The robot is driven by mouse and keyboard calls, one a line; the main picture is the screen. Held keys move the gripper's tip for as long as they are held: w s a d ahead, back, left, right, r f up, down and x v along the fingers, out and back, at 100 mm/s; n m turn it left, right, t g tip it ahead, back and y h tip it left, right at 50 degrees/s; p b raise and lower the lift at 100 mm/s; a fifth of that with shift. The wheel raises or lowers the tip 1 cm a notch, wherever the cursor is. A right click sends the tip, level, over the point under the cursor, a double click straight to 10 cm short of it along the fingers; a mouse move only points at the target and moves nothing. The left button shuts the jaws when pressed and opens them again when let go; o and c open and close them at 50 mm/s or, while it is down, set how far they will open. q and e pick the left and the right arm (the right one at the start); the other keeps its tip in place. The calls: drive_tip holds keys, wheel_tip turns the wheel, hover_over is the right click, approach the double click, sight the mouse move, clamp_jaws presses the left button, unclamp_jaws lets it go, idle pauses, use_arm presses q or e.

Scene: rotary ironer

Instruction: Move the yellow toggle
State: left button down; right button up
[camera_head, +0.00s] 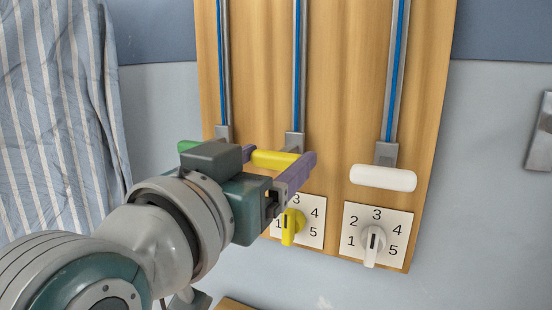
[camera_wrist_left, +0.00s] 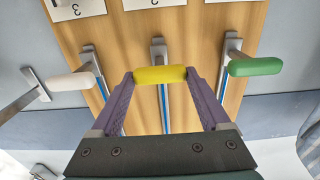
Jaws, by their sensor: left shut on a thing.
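The yellow toggle (camera_head: 274,160) is a short horizontal bar at the lower end of the middle rail on the wooden panel. It also shows in the left wrist view (camera_wrist_left: 160,75), lying across between the purple fingers. My left gripper (camera_head: 279,157) is shut on it, with one finger at each end of the bar. The left arm covers part of the panel's lower left side in the head view. My right gripper is not in view.
A white toggle (camera_head: 383,178) is on the right rail. A green toggle (camera_wrist_left: 255,67) is on the left rail, mostly hidden in the head view. Below are a yellow dial (camera_head: 289,226) and a white dial (camera_head: 373,243). A striped cloth (camera_head: 58,110) hangs at left.

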use_arm(q)
wheel_tip(320, 180, up, 35)
drive_tip(key=p, duration=3.3)
drive_tip(key=shift+f, duration=0.2)
drive_tip(key=shift+r, duration=0.1)
drive_tip(key=shift+c, duration=0.8)
unclamp_jaws()
drive_tip(key=shift+o, duration=0.8)
drive_tip(key=shift+f, duration=0.2)
drive_tip(key=b+v, duration=0.3)
drive_tip(key=v, duration=0.7)
drive_tip(key=shift+b, duration=0.3)
